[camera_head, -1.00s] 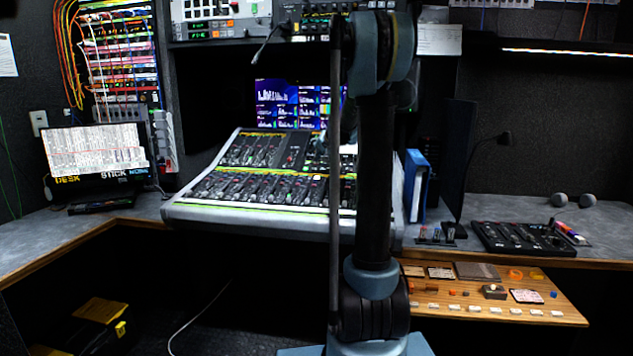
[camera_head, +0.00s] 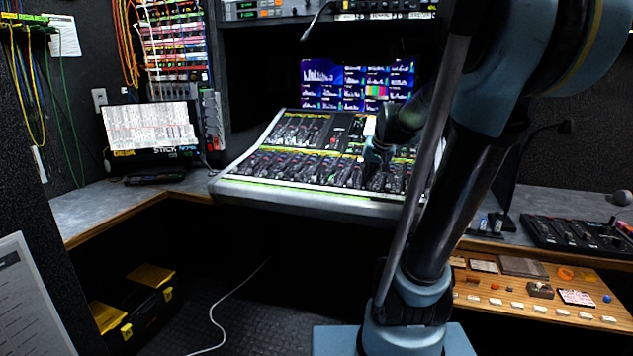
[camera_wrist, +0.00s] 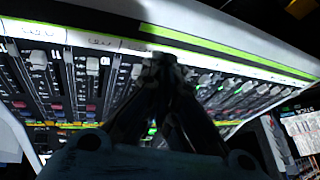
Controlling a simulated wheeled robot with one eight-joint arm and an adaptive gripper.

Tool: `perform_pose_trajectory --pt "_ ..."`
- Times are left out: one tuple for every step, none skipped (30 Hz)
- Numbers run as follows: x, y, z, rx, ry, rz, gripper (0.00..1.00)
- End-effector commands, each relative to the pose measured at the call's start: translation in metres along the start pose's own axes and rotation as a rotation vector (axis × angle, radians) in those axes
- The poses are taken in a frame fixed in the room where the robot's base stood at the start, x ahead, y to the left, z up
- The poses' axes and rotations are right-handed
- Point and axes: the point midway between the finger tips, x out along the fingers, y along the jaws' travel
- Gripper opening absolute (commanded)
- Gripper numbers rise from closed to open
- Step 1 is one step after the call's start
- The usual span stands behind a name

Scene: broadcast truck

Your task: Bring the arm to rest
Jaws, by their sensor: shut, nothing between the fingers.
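My arm rises from its base at the right of the head view and bends over toward the mixing console (camera_head: 320,195). My gripper (camera_head: 372,158) shows small and dark in front of the console's right part, partly hidden by my own arm. In the wrist view my gripper (camera_wrist: 160,62) has its dark fingers together at the tips with nothing between them. The console's fader rows (camera_wrist: 60,85) lie behind the fingers there. I cannot tell whether the fingertips touch the console.
Monitors (camera_head: 357,85) are behind the console. A wooden shelf of small items (camera_head: 480,285) and a black control panel (camera_head: 575,235) are at right. A black and yellow case (camera_head: 140,305) and a white cable (camera_head: 225,320) lie on the floor.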

Motion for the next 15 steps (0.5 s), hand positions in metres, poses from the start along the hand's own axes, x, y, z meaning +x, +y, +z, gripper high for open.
perform_pose_trajectory --pt "-0.004 0.004 0.02 -0.014 -0.019 0.01 0.0" --pt "-0.005 0.006 0.031 -0.023 -0.03 0.017 0.0" --pt "-0.008 0.009 0.046 -0.034 -0.047 0.025 0.0" --pt "-0.009 0.011 0.057 -0.042 -0.058 0.032 0.0" --pt "-0.01 0.014 0.068 -0.05 -0.07 0.039 0.0" --pt "-0.012 0.018 0.083 -0.061 -0.085 0.048 0.0" --pt "-0.013 0.02 0.094 -0.068 -0.098 0.054 0.0" --pt "-0.014 0.023 0.105 -0.076 -0.11 0.061 0.0" --pt "-0.015 0.027 0.119 -0.087 -0.125 0.07 0.0" --pt "-0.016 0.029 0.131 -0.095 -0.138 0.076 0.0" --pt "-0.017 0.033 0.141 -0.103 -0.149 0.083 0.0" --pt "-0.017 0.037 0.156 -0.114 -0.166 0.092 0.0" --pt "-0.017 0.04 0.167 -0.121 -0.177 0.099 0.0" --pt "-0.018 0.043 0.177 -0.128 -0.189 0.105 0.0" --pt "-0.018 0.048 0.192 -0.138 -0.205 0.115 0.0"
